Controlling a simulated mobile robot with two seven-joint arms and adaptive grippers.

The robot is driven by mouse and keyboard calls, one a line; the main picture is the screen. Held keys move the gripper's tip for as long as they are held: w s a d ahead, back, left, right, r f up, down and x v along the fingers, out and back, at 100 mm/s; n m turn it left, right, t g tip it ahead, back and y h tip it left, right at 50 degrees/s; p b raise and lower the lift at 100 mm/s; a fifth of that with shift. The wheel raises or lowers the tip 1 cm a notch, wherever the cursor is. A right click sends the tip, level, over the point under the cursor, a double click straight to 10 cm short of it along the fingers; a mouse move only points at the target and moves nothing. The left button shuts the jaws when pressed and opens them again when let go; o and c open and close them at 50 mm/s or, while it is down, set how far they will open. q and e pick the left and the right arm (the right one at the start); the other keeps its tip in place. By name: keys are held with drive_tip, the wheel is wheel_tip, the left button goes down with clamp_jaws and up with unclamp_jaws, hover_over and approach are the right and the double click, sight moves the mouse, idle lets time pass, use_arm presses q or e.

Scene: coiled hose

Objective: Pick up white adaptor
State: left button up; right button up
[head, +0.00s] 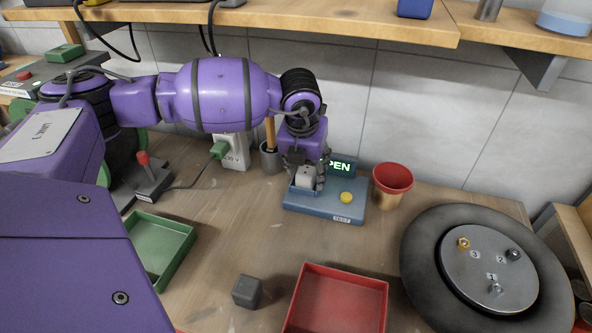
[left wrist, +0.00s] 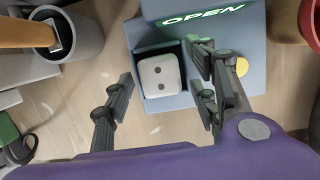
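The white adaptor (left wrist: 159,75) is a small rounded block with two dark holes, sitting in a recess of the blue box (left wrist: 180,101). In the head view the adaptor (head: 305,178) shows at the left part of the blue box (head: 328,209), partly covered by my gripper. My left gripper (left wrist: 168,95) is open, with its fingers on either side of the adaptor and apart from it in the wrist view. In the head view the left gripper (head: 306,170) points down over the box. My right gripper is not in view.
A lit "OPEN" sign (head: 342,166) stands behind the box, with a yellow button (head: 347,197) beside the adaptor. A red cup (head: 392,180) is to the right and a grey holder (head: 270,160) to the left. Red tray (head: 340,284), green tray (head: 178,263) and dark cube (head: 246,291) lie in front.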

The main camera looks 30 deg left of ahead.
use_arm(q)
drive_tip(key=c, duration=1.1)
drive_tip(key=shift+o, duration=0.2)
drive_tip(key=shift+r, duration=0.1)
